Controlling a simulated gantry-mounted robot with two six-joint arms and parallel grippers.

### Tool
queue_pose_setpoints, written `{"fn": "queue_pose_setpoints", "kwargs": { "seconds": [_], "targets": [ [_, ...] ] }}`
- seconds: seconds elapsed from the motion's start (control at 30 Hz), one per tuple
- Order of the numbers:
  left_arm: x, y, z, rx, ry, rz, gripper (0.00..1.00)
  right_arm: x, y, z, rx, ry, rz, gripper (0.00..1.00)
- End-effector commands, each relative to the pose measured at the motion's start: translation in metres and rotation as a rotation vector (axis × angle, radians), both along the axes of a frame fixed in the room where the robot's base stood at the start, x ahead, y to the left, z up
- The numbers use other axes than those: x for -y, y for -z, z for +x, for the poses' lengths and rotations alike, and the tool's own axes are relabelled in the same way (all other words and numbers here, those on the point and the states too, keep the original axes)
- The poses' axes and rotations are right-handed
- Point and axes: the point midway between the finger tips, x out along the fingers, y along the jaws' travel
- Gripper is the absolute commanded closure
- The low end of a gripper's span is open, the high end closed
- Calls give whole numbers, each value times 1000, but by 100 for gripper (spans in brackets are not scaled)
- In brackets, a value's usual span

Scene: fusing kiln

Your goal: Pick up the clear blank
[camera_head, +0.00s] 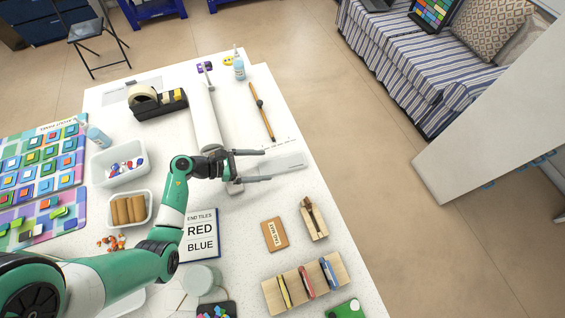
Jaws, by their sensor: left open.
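A pale, see-through rectangular piece that looks like the clear blank (289,161) lies on the white table near its right edge. My left gripper (268,165) is open, its two fingers pointing right toward the piece. The fingertips are at the piece's left end in the picture; I cannot tell whether they touch it or are above it. My right gripper is not in view.
A card reading "END TILES RED BLUE" (201,237) lies below the arm. A wooden rack (269,296) holds several coloured pieces. A tape dispenser (172,103), white bins (118,148) and a pale round glass piece (202,279) are nearby.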

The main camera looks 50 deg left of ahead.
Motion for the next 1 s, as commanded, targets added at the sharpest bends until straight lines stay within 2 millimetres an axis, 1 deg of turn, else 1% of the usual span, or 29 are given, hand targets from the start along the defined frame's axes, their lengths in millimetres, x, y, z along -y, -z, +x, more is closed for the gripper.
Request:
{"fn": "queue_pose_setpoints", "kwargs": {
  "seconds": [0.03, 0.13, 0.37, 0.53, 0.63, 0.73, 0.9, 0.97, 1.0],
  "targets": [
    [5, 6, 8, 0, 5, 0, 0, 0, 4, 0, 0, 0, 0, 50],
    [10, 10, 21, 1, 3, 1, 0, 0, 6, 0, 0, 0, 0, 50],
    [13, 12, 29, 1, 0, 0, 0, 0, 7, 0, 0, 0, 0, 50],
    [21, 21, 56, 2, 4, 0, 0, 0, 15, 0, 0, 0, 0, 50],
    [26, 27, 67, 1, 2, 0, 0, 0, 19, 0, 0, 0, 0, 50],
    [29, 28, 72, 1, 0, 0, 0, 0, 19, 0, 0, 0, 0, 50],
    [28, 27, 72, 1, -1, 0, 0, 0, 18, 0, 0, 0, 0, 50],
    [28, 27, 72, 1, -1, 0, 9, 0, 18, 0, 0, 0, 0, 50],
    [28, 27, 72, 2, -1, -1, 16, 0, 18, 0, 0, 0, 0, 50]
  ]
}}
